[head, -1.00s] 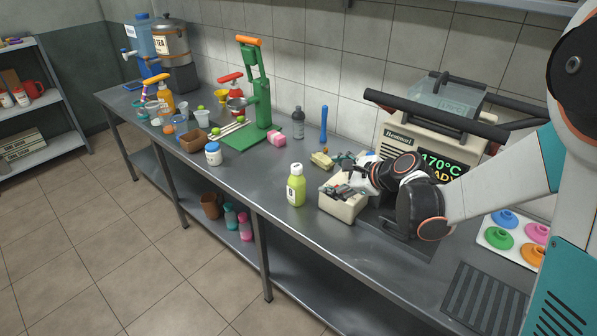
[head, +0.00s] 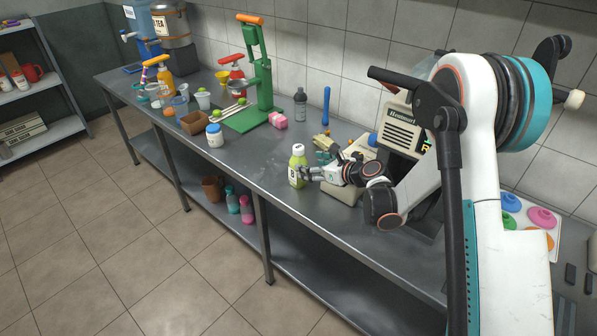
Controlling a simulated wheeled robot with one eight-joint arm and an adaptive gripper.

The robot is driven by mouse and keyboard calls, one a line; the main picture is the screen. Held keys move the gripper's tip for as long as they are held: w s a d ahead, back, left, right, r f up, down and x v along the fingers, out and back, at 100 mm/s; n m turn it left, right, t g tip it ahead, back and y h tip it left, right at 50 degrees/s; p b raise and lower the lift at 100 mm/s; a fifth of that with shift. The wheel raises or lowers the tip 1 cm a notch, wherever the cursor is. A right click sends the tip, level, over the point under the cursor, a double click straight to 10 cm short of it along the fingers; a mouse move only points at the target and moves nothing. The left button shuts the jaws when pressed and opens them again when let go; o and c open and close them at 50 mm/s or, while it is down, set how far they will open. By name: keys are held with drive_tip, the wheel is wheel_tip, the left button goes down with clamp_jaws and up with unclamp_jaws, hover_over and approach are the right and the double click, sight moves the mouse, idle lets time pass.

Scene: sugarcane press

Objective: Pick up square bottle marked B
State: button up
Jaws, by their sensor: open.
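The bottle marked B (head: 298,165) is a squarish bottle of yellow-green liquid with a white cap and a white label. It stands upright near the front edge of the steel counter, left of the cream-coloured box. My gripper (head: 306,174) is at the bottle's right side, with its fingers at about the height of the label. Its jaws are open. I cannot tell whether the fingers touch the bottle or reach around it.
The steel counter (head: 262,196) has free room in front and left of the bottle. A fryer-like machine (head: 399,131) is to the right.

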sight(304, 163)
drive_tip(key=shift+b+x, duration=1.1)
drive_tip(key=shift+x, duration=2.35)
drive_tip(key=shift+s+a+r, duration=0.1)
drive_tip(key=shift+c, duration=0.3)
drive_tip(key=c, duration=1.3)
